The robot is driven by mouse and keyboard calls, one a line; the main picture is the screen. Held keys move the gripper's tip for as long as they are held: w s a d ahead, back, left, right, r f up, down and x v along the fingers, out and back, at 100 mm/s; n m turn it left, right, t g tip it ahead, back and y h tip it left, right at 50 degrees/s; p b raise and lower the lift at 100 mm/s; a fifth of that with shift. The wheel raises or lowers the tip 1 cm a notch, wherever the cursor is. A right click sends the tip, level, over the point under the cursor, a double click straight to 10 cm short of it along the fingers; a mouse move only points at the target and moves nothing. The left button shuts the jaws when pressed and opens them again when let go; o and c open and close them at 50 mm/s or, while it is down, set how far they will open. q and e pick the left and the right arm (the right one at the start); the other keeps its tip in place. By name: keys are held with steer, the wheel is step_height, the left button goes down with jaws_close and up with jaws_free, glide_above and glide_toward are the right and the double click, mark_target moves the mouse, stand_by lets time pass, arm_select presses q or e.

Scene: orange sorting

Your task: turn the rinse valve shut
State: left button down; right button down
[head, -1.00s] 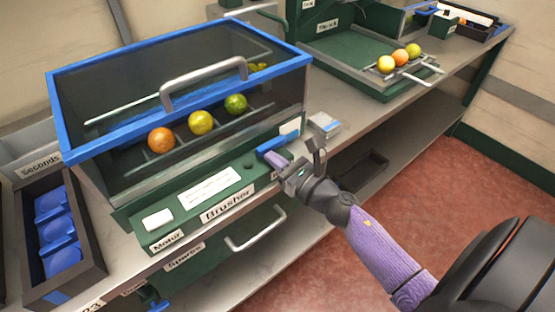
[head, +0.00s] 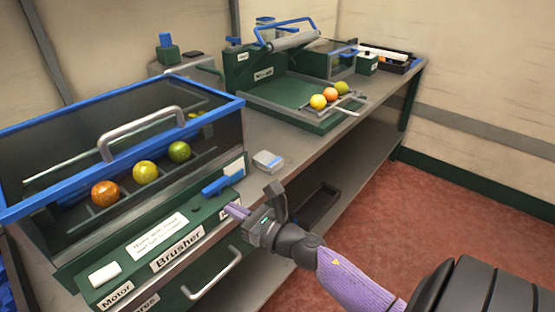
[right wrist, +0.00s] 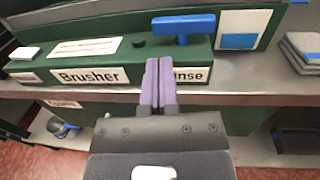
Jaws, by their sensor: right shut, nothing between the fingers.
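The rinse valve is a blue T-shaped handle (head: 222,185) on the right end of the green brusher panel. In the right wrist view the blue handle (right wrist: 183,26) stands on a short stem, its bar lying roughly along the panel, above a label partly hidden to read "inse". My right gripper (head: 236,211) is shut and empty, with its purple fingers just in front of the panel, below the handle. In the right wrist view the fingertips (right wrist: 160,66) cover the label's left end and sit apart from the handle. My left gripper is out of view.
The brusher box with a blue-rimmed lid (head: 60,130) holds several fruits behind glass. A grey pad stack (head: 268,162) lies right of the valve. A drawer handle (head: 215,275) juts out below the panel. A green tray (head: 285,98) stands farther back.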

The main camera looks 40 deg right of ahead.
steer(key=s, duration=0.9)
steer(key=s+f+m+g+h, duration=0.2)
steer(key=s+f+m+g, duration=0.25)
steer(key=f+m, duration=0.75)
steer(key=s+f+m+g+h, duration=0.25)
steer(key=s+f+m, duration=0.35)
steer(key=f+m, duration=0.6)
steer(key=s+a+f+m+g, duration=0.2)
steer(key=s+f+m+g, duration=0.3)
steer(key=s, duration=0.7)
steer(key=s+a+f+m+g, duration=0.2)
steer(key=s+f+m+g, duration=0.4)
steer(key=s, duration=0.5)
step_height(320, 180, down, 2)
steer(key=shift+s+f+m, duration=0.1)
steer(key=shift+s+m, duration=0.2)
steer(key=shift+s, duration=0.05)
